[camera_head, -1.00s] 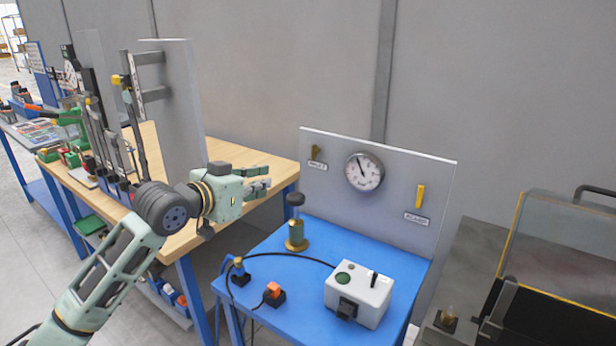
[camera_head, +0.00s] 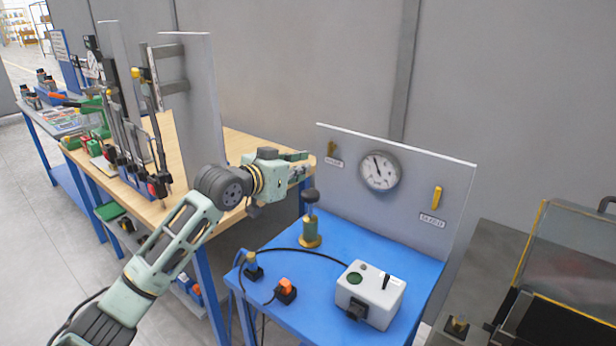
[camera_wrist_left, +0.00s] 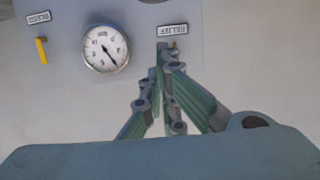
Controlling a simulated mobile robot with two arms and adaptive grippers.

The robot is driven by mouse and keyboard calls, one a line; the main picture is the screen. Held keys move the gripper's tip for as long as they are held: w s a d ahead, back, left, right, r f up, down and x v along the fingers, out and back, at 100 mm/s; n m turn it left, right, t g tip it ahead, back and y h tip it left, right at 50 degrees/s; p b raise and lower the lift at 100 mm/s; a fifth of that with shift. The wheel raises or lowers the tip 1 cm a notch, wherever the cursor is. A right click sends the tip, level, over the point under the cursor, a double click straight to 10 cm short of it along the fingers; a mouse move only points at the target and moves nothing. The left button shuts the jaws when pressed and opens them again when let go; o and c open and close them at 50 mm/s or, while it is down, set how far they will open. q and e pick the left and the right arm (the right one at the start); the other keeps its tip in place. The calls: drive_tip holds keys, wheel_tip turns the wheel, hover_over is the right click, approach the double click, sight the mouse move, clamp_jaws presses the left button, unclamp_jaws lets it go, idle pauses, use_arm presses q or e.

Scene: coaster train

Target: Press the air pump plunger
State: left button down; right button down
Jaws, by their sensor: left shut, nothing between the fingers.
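The air pump (camera_head: 311,230) is a brass cylinder on a round base, standing upright on the blue table. Its black plunger knob (camera_head: 310,195) sits on a thin rod above the body. My left gripper (camera_head: 304,165) is shut and empty, just above and slightly left of the knob in the head view, apart from it in the picture. The wrist view shows its green fingers (camera_wrist_left: 165,62) together in front of the grey panel; the pump is not visible there. The round gauge (camera_head: 380,170) also shows in the wrist view (camera_wrist_left: 105,48). My right gripper is not in view.
The blue table (camera_head: 345,235) also carries a white control box (camera_head: 370,300), an orange-topped switch (camera_head: 286,290) and a black cable. The upright panel (camera_head: 415,200) holds a yellow lever (camera_head: 437,197). A wooden workbench (camera_head: 240,145) with fixtures stands at left.

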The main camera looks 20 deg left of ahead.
sight(308, 196)
use_arm(q)
drive_tip(key=x, duration=0.3)
drive_tip(key=shift+w+d+p, duration=0.1)
drive_tip(key=shift+w+p, duration=0.05)
drive_tip(key=shift+p, duration=0.2)
wheel_tip(308, 196, down, 3)
drive_tip(key=shift+r+p, duration=0.1)
drive_tip(key=shift+p, duration=0.2)
drive_tip(key=shift+s+f, duration=0.25)
drive_tip(key=shift+f, duration=0.4)
drive_tip(key=shift+w, duration=0.1)
